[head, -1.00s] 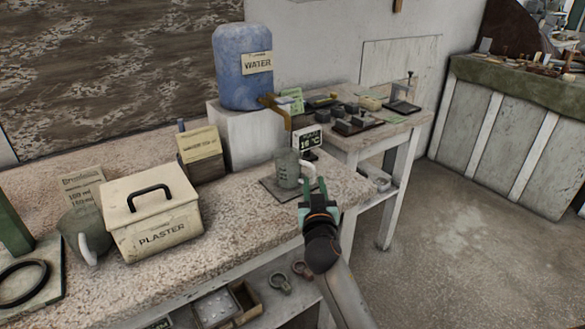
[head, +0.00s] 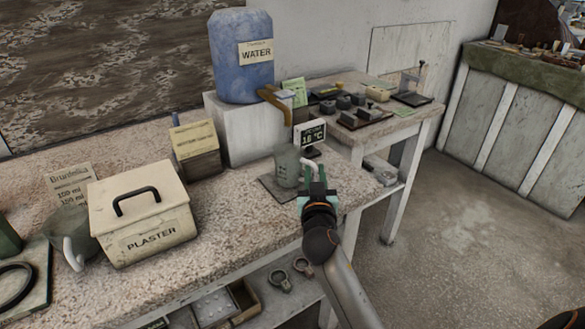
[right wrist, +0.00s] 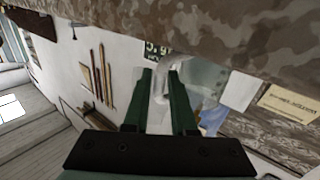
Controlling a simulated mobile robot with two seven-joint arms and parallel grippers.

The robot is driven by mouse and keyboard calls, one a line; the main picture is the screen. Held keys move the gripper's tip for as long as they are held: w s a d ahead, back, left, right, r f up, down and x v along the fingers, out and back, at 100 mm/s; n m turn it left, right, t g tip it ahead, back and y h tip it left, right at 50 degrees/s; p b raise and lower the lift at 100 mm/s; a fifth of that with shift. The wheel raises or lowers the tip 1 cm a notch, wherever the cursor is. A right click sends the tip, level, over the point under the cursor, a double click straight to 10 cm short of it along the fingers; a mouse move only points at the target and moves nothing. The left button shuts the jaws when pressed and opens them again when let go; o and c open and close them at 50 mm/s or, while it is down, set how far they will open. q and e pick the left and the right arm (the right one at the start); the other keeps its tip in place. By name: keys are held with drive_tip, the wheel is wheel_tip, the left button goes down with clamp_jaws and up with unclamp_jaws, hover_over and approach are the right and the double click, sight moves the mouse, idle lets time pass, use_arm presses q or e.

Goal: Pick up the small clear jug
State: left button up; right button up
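The small clear jug (head: 286,168), greyish with a white handle (head: 307,168), stands upright on a dark flat plate (head: 268,188) on the speckled bench. My right gripper (head: 314,180) is at the handle side of the jug, to its right. In the right wrist view the two green fingers (right wrist: 161,75) are apart, with the pale handle (right wrist: 158,92) showing in the gap between them. The jug body (right wrist: 203,76) is partly hidden behind a finger there. I cannot tell whether a finger touches the handle. My left gripper is not in view.
A blue water container (head: 240,60) with a brass tap (head: 275,102) stands on a white block behind the jug. A temperature display (head: 310,134) is close behind the handle. A plaster box (head: 143,215) and a larger jug (head: 82,238) stand left. Bench between is clear.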

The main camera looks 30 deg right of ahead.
clamp_jaws()
idle(1.2)
